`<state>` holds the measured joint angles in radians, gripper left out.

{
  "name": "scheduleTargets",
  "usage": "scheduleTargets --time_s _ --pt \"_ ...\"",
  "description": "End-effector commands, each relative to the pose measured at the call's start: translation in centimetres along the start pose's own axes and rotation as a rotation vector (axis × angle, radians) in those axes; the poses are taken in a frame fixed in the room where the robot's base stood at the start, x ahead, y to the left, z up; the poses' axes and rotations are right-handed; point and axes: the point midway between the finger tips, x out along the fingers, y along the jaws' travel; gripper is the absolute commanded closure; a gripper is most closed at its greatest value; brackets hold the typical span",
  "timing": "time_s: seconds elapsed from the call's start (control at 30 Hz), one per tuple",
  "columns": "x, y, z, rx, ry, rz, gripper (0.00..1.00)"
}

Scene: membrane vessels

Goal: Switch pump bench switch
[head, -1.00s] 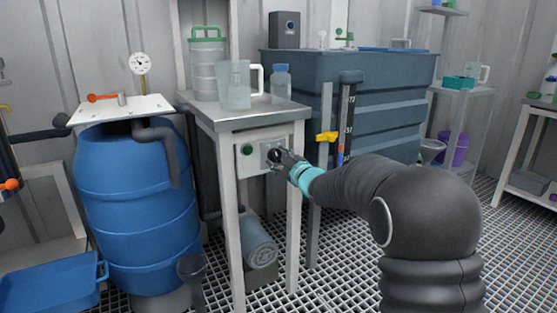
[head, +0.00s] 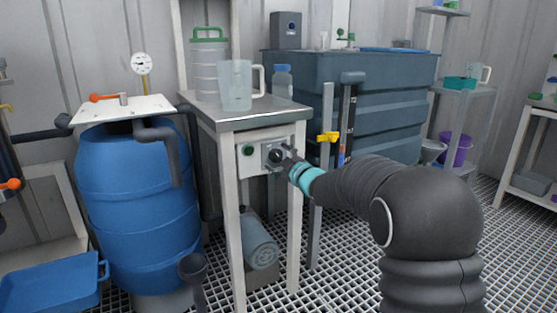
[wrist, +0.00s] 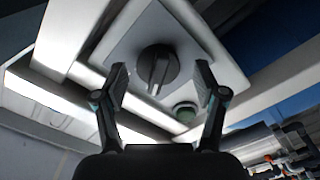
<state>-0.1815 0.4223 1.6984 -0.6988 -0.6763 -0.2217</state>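The pump bench switch is a dark rotary knob (wrist: 158,68) on a grey square plate (wrist: 125,55), set in the white front panel of the bench. In the head view the knob (head: 276,156) is partly hidden by my gripper (head: 282,159). In the wrist view my gripper (wrist: 162,88) is open, with one finger on each side of the knob's lower part and visible gaps between. A green round button (wrist: 185,112) sits beside the plate; it also shows in the head view (head: 248,151).
The bench top (head: 215,107) holds a clear jug (head: 236,88), a bottle (head: 282,83) and a green-lidded container (head: 208,70). A blue barrel (head: 138,205) stands left. A yellow-handled valve (head: 327,137) and blue-grey tank (head: 385,100) are close on the right.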

Motion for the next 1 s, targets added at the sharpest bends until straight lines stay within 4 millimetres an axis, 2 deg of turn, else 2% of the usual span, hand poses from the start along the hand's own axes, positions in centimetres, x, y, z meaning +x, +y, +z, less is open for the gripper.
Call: scheduleTargets --time_s 0.23,0.37,0.8,1.0 --pt "-0.1 0.1 0.2 0.001 -0.003 0.002 0.29" --pt "-1.0 0.1 0.2 0.002 -0.004 0.001 0.29" --pt "-9.1 0.0 0.0 0.0 -0.002 0.001 0.29" --pt "-11.4 0.0 0.0 0.0 -0.001 0.001 0.29"
